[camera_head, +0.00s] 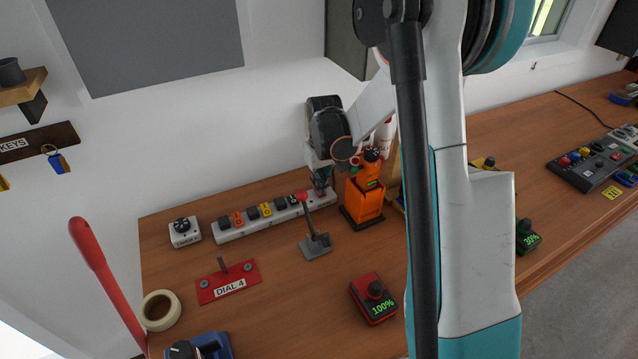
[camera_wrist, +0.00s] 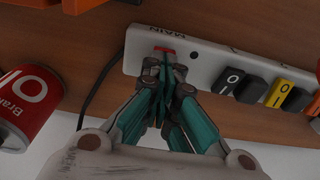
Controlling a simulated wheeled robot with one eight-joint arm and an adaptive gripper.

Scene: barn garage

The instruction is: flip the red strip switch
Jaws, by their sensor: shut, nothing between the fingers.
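The white power strip (camera_head: 232,234) lies near the wall on the wooden workbench, with several black, orange and yellow plugs or switches along it. In the wrist view, the strip (camera_wrist: 207,66) crosses the top, with "MAIN" printed at its end. The small red strip switch (camera_wrist: 164,50) shows just beyond my fingertips, partly covered by them. My gripper (camera_wrist: 165,72) is shut and empty, right at the switch; I cannot tell whether it touches. In the head view, my gripper (camera_head: 322,188) points down at the strip's right end, and the switch is hidden there.
A red-knobbed lever (camera_head: 316,242) stands in front of the strip. An orange device (camera_head: 365,203) stands close right of my gripper. A red can (camera_wrist: 27,100) and a dark cable (camera_wrist: 97,92) are near in the wrist view. Bare bench lies left of the red dial box (camera_head: 374,299).

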